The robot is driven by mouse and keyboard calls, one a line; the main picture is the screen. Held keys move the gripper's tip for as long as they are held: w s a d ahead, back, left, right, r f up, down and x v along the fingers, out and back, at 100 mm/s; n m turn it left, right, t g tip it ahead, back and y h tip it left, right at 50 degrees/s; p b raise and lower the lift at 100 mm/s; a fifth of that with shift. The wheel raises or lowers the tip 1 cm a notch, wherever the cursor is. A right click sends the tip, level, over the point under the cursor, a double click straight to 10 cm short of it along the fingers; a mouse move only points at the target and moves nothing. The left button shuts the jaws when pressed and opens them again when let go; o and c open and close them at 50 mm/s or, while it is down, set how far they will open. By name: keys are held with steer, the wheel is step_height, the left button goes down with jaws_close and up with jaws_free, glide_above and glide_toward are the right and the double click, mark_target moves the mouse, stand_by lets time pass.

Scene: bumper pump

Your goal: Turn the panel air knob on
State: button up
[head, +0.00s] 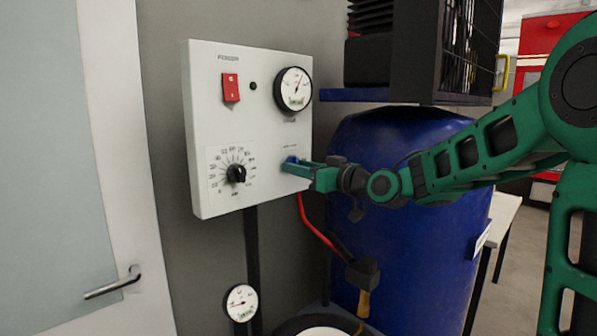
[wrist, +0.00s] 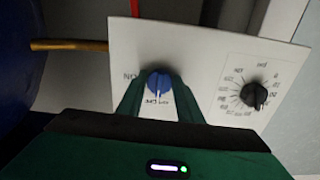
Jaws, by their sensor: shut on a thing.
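The blue air knob (head: 291,160) is on the lower right of the white control panel (head: 247,130) in the head view, mostly hidden by my gripper. In the wrist view the blue knob (wrist: 158,81) sits between my green fingertips, with an "ON" mark to its left and partly covered lettering below it. My gripper (head: 293,167) is at the panel face, its fingers shut on the knob. The fingertips also show in the wrist view (wrist: 158,88). The knob's exact angle is hard to read.
The panel also carries a black dial knob (head: 236,174), a red switch (head: 231,87) and a round gauge (head: 293,89). A blue barrel (head: 400,240) stands close to the right, under my arm. A red hose (head: 312,225) hangs below the panel. A door handle (head: 114,283) is at left.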

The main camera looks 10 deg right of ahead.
steer(key=shift+m, duration=0.3)
steer(key=shift+d+r+m, duration=0.1)
steer(key=shift+m, duration=8.4)
steer(key=o, duration=1)
steer(key=v, duration=1)
steer(key=shift+s, duration=0.35)
